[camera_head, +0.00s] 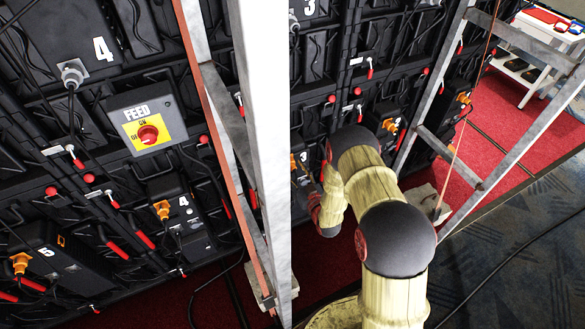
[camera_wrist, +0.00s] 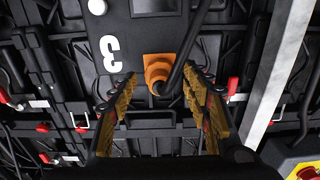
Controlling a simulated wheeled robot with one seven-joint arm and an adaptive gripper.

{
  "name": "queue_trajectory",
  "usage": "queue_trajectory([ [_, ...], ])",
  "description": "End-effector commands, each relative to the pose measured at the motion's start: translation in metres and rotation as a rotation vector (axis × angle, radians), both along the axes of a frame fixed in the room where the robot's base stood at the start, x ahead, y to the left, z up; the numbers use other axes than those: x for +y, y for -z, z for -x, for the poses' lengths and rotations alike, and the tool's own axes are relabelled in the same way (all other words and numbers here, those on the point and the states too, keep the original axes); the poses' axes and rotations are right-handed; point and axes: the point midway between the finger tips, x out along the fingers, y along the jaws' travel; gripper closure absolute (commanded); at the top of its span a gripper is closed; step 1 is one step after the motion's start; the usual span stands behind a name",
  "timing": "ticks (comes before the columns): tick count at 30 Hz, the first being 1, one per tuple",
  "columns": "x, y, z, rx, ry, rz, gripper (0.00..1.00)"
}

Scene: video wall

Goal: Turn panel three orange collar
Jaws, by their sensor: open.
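In the wrist view the orange collar (camera_wrist: 158,68) sits on a black box marked 3 (camera_wrist: 122,20), with a black cable running through and up from it. My gripper (camera_wrist: 159,76) is open, its two yellow-and-black fingers on either side of the collar, with gaps visible at both sides. Whether the tips reach the collar's depth is unclear.
A white post (camera_head: 262,140) and a grey metal frame (camera_head: 440,90) stand before the wall. A FEED box with a red button (camera_head: 148,134) is at left. Other orange collars (camera_head: 162,209) sit on neighbouring boxes. Red-tipped latches and loose cables surround them.

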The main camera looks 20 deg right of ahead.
Motion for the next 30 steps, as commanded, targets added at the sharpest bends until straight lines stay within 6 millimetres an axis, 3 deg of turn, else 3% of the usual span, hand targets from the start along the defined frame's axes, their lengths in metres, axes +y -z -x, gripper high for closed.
queue_trajectory([
  [12,0.0022,-0.0001,-0.0109,0.001,0.000,-0.001,0.52],
  [30,0.0021,-0.0001,-0.0106,0.001,0.000,0.000,0.85],
])
